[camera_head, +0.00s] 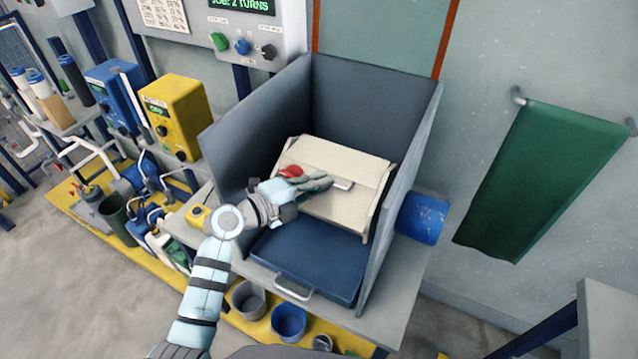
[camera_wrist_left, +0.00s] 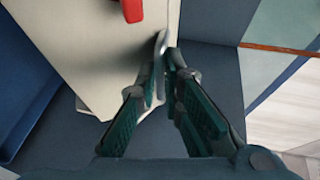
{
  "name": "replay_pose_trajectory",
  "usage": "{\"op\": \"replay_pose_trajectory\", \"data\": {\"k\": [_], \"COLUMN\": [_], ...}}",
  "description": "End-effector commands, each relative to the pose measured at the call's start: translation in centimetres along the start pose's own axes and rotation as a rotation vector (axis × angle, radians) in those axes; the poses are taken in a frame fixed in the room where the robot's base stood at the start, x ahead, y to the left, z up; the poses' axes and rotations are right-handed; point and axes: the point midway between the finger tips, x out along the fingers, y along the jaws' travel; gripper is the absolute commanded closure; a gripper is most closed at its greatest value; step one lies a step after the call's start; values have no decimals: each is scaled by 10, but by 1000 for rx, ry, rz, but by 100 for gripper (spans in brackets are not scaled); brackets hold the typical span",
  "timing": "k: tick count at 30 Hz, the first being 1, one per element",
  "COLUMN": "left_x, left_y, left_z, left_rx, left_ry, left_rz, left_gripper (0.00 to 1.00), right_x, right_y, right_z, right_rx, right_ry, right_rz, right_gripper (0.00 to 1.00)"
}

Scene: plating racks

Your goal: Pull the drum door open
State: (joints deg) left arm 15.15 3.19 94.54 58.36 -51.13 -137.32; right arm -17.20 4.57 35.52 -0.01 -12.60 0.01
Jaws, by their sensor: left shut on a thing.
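The drum (camera_head: 350,220) is a cream, angled box inside a grey, high-sided booth. Its door (camera_head: 340,154) is the sloping cream panel, which also shows in the left wrist view (camera_wrist_left: 90,55). The door carries a pale bar handle (camera_head: 343,184) and a red knob (camera_head: 290,171). My left gripper (camera_head: 328,183) reaches in from the left over the door. In the left wrist view, its fingers (camera_wrist_left: 163,70) are shut on the handle (camera_wrist_left: 161,43), with the red knob (camera_wrist_left: 131,9) beside it. The gripper hides part of the door. My right gripper is not in view.
The booth's side walls (camera_head: 405,165) rise close on both sides of the drum. A blue tray-like panel (camera_head: 315,262) lies in front. Buckets (camera_head: 289,322) stand below. A yellow box (camera_head: 175,112) and a green cloth (camera_head: 545,180) flank the booth.

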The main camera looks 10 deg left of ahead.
Motion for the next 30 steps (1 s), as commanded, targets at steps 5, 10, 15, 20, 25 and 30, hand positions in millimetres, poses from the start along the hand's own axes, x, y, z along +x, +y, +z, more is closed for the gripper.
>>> {"op": "replay_pose_trajectory", "data": {"k": [5,10,15,20,25,30], "left_x": [-1,-2,-2,0,3,7], "left_y": [-3,-13,-30,-48,-66,-79], "left_z": [0,0,0,0,2,3], "left_rx": [-1,1,2,3,3,2], "left_ry": [-1,-2,-1,-1,-1,-1], "left_rz": [-1,-3,-4,-4,-4,-3], "left_gripper": [100,100,100,100,100,100], "right_x": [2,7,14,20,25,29], "right_y": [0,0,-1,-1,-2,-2], "right_z": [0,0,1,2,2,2], "right_rx": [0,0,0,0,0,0], "right_ry": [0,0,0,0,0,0], "right_rz": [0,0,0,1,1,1], "right_gripper": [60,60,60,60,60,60]}}
